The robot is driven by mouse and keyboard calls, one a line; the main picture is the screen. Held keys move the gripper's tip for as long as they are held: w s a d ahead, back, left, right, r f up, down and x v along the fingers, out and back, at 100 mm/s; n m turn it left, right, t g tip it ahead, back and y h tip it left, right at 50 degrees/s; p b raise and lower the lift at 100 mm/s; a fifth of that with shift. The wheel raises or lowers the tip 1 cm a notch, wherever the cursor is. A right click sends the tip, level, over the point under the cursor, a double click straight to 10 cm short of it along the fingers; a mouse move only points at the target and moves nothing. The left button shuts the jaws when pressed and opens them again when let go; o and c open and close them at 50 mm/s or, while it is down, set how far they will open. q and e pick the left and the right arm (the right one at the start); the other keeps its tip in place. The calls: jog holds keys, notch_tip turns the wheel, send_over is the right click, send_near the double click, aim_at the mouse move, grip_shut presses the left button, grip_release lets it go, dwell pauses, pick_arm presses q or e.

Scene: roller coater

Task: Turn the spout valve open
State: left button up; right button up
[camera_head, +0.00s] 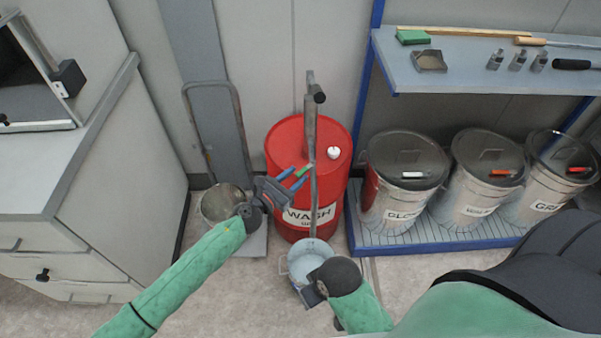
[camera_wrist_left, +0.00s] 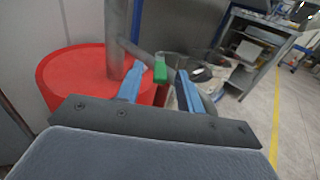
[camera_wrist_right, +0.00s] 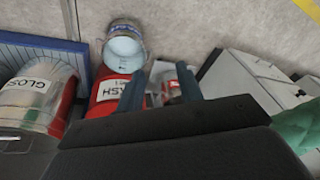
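The red WASH drum (camera_head: 284,150) stands upright against the wall, with a grey vertical pipe (camera_head: 311,130) rising from it. The spout valve's green lever (camera_head: 304,171) is at the pipe, in front of the drum. My left gripper (camera_head: 297,178) is open at the lever. In the left wrist view the green lever (camera_wrist_left: 160,72) shows between the blue fingertips, with a gap on both sides. A pail (camera_head: 310,258) stands on the floor below, in front of the drum. My right gripper (camera_wrist_right: 160,78) is open near the pail (camera_wrist_right: 124,47); its fingertips are partly hidden in the head view.
Several lidded metal drums (camera_head: 404,172) stand on a blue-edged grate (camera_head: 390,238) to the right. A shelf (camera_head: 470,75) with bottles and tools hangs above them. A metal bucket (camera_head: 218,202) stands left of the red drum, near a grey cabinet (camera_head: 110,170).

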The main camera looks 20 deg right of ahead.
aim_at(297, 176)
pick_arm(q)
jog(key=v, duration=0.3)
jog(key=shift+s+a, duration=0.1)
jog(key=shift+a, duration=0.05)
jog(key=shift+s+a+b, duration=0.2)
jog(key=shift+a+b, duration=0.1)
jog(key=shift+a, duration=0.1)
pick_arm(e)
jog(key=shift+w+a+f, duration=0.2)
jog(key=shift+a+f, duration=0.35)
jog(key=shift+a, duration=0.1)
